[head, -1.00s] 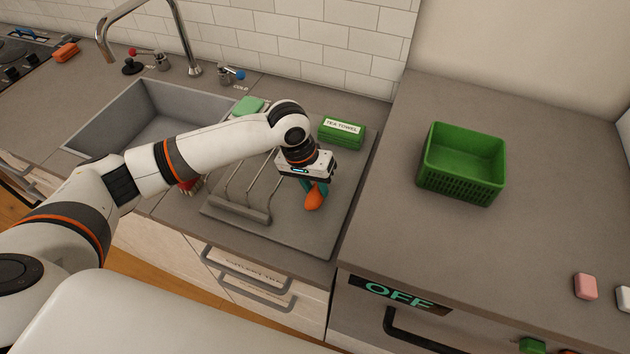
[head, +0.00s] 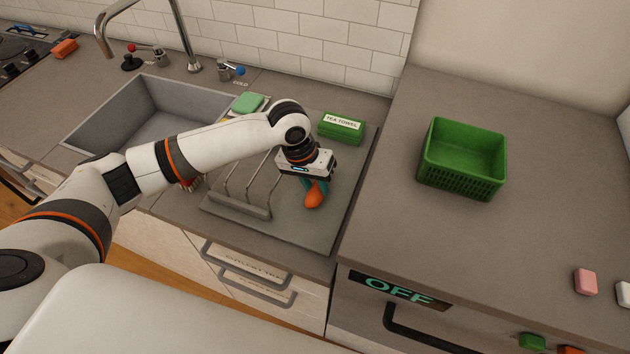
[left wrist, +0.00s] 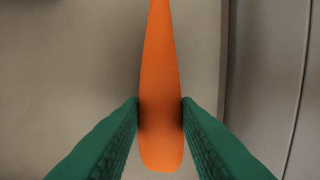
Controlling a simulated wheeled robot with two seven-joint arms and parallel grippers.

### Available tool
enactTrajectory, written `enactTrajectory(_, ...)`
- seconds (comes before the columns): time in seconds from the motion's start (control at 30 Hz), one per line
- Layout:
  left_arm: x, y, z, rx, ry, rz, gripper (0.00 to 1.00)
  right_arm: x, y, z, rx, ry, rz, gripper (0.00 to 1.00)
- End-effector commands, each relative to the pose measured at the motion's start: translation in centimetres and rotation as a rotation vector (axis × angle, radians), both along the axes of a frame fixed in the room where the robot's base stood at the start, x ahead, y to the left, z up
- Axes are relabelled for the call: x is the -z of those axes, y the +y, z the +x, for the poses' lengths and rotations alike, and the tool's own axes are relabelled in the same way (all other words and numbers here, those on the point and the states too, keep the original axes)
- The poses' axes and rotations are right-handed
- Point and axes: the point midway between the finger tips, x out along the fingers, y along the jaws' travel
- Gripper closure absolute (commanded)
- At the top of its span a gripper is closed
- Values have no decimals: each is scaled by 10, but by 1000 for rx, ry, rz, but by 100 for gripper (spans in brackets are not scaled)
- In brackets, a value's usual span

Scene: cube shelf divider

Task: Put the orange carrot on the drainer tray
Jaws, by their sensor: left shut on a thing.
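The orange carrot (head: 314,198) is at the right part of the grey drainer tray (head: 292,232), seen in the head view. My left gripper (head: 316,187) is shut on the carrot from above. In the left wrist view, the carrot (left wrist: 160,85) lies lengthwise between the two green fingertips, which touch its sides near its thick end. The tray surface shows behind it. I cannot tell whether the carrot touches the tray or is just above it. My right gripper is not in view.
A wire rack (head: 240,204) stands on the tray left of the gripper. The sink (head: 150,110) is to the left. A green basket (head: 463,160) stands on the right counter, with free room around it.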

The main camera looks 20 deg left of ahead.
Motion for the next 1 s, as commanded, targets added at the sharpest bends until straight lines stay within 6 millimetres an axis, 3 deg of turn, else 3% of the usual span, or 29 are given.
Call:
enactTrajectory(0.77,16,0,0,1,0,0,99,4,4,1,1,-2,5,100)
enactTrajectory(0.8,16,0,0,1,-1,0,75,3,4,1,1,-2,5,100)
enactTrajectory(0.87,15,0,0,1,-1,0,82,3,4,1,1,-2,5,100)
enactTrajectory(1.0,16,0,0,1,0,0,82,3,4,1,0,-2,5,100)
